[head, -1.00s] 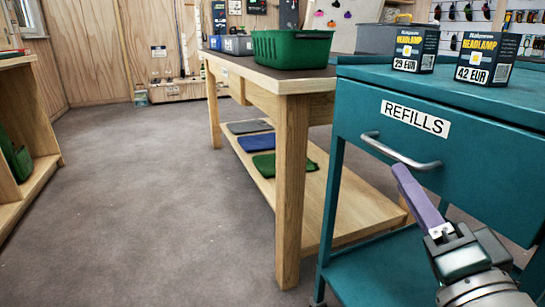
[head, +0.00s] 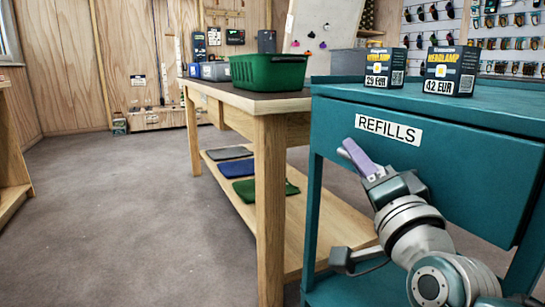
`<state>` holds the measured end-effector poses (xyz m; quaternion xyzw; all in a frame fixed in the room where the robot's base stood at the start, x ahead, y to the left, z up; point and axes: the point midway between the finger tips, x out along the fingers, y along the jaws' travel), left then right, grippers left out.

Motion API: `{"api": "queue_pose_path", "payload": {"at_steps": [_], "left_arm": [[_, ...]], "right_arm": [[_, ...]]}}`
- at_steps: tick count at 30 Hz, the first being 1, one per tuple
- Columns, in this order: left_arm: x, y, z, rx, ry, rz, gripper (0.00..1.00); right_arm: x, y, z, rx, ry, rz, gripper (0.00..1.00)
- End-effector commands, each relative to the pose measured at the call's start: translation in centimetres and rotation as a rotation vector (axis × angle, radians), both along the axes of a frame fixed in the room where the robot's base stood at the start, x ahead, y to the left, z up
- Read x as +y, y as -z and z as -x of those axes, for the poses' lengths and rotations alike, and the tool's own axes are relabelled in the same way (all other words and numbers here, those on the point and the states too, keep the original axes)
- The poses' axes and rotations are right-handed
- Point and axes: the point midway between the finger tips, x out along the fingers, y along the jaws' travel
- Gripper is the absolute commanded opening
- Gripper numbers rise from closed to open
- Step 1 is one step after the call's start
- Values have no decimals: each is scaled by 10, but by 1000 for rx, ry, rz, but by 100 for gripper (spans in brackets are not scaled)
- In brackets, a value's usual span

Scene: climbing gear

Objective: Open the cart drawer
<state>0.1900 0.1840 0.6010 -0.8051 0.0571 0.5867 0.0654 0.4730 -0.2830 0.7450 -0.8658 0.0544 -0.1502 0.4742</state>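The teal cart (head: 425,97) stands at the right in the head view. Its drawer (head: 460,165) has a white REFILLS label (head: 388,129) on its front, and no gap shows around the front. My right gripper (head: 355,154) is at the drawer front, just below the left end of the label, where the metal handle is. The gripper and wrist hide most or all of the handle. I cannot tell whether the fingers are around the handle or only beside it, nor whether they are open or shut. My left gripper is out of view.
Two headlamp boxes (head: 385,68) (head: 451,71) stand on the cart top. A wooden table (head: 268,190) with a green basket (head: 268,72) stands close to the cart's left. Folded cloths (head: 238,168) lie on its lower shelf. The floor (head: 120,220) at the left is open.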

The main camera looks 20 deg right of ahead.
Motion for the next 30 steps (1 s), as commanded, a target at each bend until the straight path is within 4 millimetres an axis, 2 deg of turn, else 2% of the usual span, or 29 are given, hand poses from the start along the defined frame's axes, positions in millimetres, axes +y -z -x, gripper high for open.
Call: {"api": "queue_pose_path", "payload": {"at_steps": [2, 9, 30], "left_arm": [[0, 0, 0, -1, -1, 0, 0], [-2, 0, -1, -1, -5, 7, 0], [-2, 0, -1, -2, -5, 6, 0]], "right_arm": [[0, 0, 0, 0, 0, 0, 25], [0, 0, 0, -1, -1, 0, 0], [0, 0, 0, -1, -1, -1, 0]]}}
